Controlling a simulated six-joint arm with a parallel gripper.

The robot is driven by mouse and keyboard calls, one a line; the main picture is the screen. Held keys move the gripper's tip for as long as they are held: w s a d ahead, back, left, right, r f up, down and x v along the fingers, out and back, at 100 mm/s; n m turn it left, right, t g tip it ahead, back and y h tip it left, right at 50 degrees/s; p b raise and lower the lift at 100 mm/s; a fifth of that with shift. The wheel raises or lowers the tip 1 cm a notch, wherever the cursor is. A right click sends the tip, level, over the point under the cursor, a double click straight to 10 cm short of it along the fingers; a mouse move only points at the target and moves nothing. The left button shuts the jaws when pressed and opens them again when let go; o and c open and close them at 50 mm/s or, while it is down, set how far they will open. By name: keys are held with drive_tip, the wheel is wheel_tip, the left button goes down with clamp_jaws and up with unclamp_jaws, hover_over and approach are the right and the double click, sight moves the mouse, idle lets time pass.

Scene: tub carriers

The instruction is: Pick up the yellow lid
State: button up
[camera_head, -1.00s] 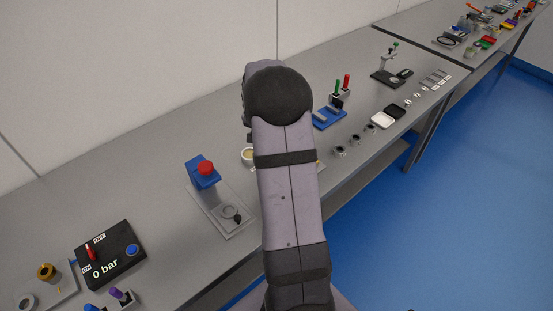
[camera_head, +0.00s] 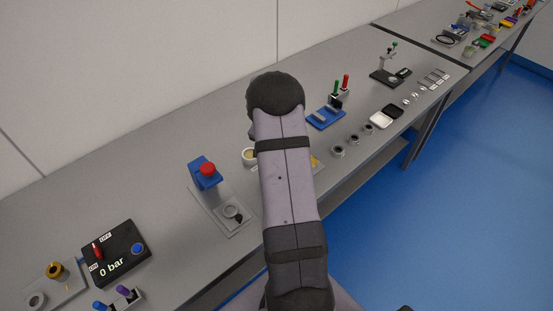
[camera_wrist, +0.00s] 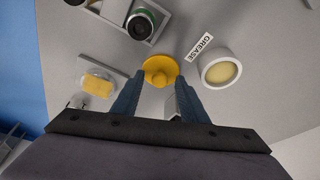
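The yellow lid (camera_wrist: 159,70) is a round disc with a raised knob, lying on the grey bench in the wrist view. My gripper (camera_wrist: 158,84) is open, with its two blue-grey fingers apart and pointing at the lid. The lid shows just beyond and between the fingertips, and nothing is held. Whether the fingers touch the lid I cannot tell. In the head view my own arm hides the lid and the gripper.
A white cup of grease (camera_wrist: 221,70) stands right of the lid beside a "GREASE" label (camera_wrist: 200,46). A white block with a yellow pad (camera_wrist: 98,84) is at left. A holder with a dark green-rimmed cylinder (camera_wrist: 141,24) is above. A red-topped blue press (camera_head: 206,172) stands left of my arm.

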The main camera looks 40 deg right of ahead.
clamp_jaws()
idle(0.3)
drive_tip(key=w+d+r+p+v, duration=0.1)
drive_tip(key=d+v, duration=0.1)
drive_tip(key=v, duration=0.9)
drive_tip(key=w+a+f+n+t+y+p, duration=0.1)
drive_tip(key=w+a+n, duration=0.3)
drive_tip(key=n, duration=0.7)
drive_tip(key=w+t+y, duration=0.1)
drive_tip(key=w, duration=0.1)
drive_tip(key=shift+w+a+f+n+y+p, duration=0.25)
drive_tip(key=shift+w+n+y+p, duration=0.05)
drive_tip(key=shift+w+n+y, duration=0.1)
